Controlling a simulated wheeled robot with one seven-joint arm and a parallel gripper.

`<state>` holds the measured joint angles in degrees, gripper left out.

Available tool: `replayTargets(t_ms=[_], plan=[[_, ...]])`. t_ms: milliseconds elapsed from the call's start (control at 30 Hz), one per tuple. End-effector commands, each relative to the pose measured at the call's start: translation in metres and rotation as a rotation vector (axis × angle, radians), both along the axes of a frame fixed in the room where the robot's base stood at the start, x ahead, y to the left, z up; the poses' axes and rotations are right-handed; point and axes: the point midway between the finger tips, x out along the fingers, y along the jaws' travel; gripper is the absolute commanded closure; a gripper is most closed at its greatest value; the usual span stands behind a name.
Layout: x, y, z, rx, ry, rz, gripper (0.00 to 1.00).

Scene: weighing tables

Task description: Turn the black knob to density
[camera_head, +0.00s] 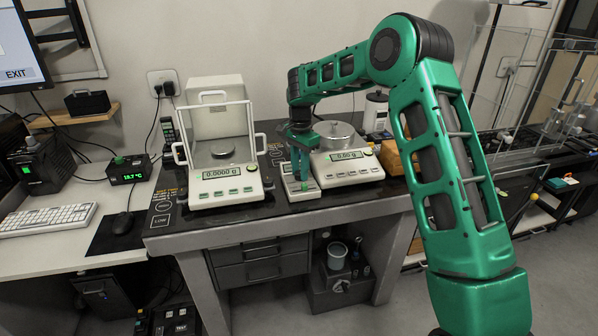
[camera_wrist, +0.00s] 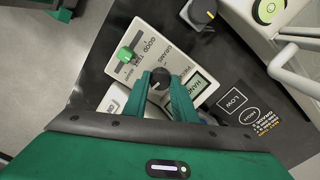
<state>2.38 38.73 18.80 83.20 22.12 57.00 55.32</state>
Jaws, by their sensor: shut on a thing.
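The black knob (camera_wrist: 160,77) sits on the face of a small white device (camera_wrist: 185,62) in the wrist view. My gripper (camera_wrist: 161,85) is shut on this knob, with one green finger on each side. A green slider (camera_wrist: 125,53) and a small display (camera_wrist: 199,84) are on the same face. In the head view, my gripper (camera_head: 300,172) reaches down onto the small white device (camera_head: 301,191) between two balances.
A balance with an open glass shield (camera_head: 224,189) stands left of the device, and another balance (camera_head: 346,169) stands close on its right. A second black knob (camera_wrist: 199,13) is near the top of the wrist view. The dark tabletop (camera_head: 168,196) has printed labels at left.

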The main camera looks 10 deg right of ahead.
Motion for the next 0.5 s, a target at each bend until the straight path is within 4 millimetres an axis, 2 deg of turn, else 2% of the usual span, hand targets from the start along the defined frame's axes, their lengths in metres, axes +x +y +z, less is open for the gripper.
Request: replayTargets(t_ms=[33, 500], plan=[[0.0043, 0.0021, 0.0036, 0.004, -0.015, -0.018, 0.98], [0.0043, 0.0032, 0.0036, 0.004, -0.015, -0.094, 0.98]])
